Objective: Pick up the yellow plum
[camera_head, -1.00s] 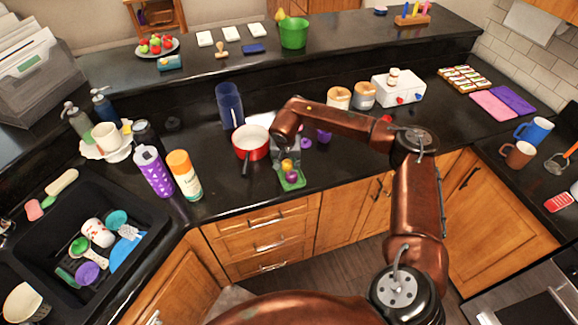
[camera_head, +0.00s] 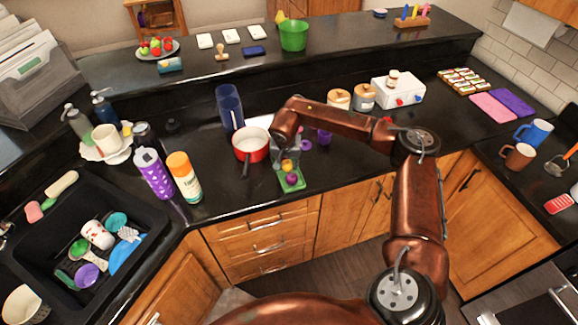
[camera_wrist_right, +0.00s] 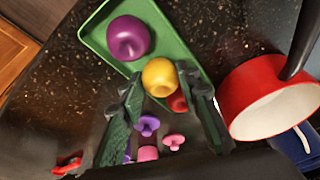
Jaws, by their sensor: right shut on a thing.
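The yellow plum (camera_wrist_right: 160,77) is between the fingertips of my right gripper (camera_wrist_right: 158,90) in the right wrist view. In the head view the plum (camera_head: 287,165) shows small at the tips of the right gripper (camera_head: 286,158). The right gripper is shut on it. The plum is over the green tray (camera_wrist_right: 176,38), beside a purple plum (camera_wrist_right: 128,38) that lies in the tray. A red fruit (camera_wrist_right: 177,102) shows partly behind a finger. I cannot tell whether the yellow plum is clear of the tray. My left gripper is not in view.
A red pot (camera_head: 251,144) with a dark handle stands just left of the tray. Small purple and pink pieces (camera_wrist_right: 147,125) lie beyond the gripper.

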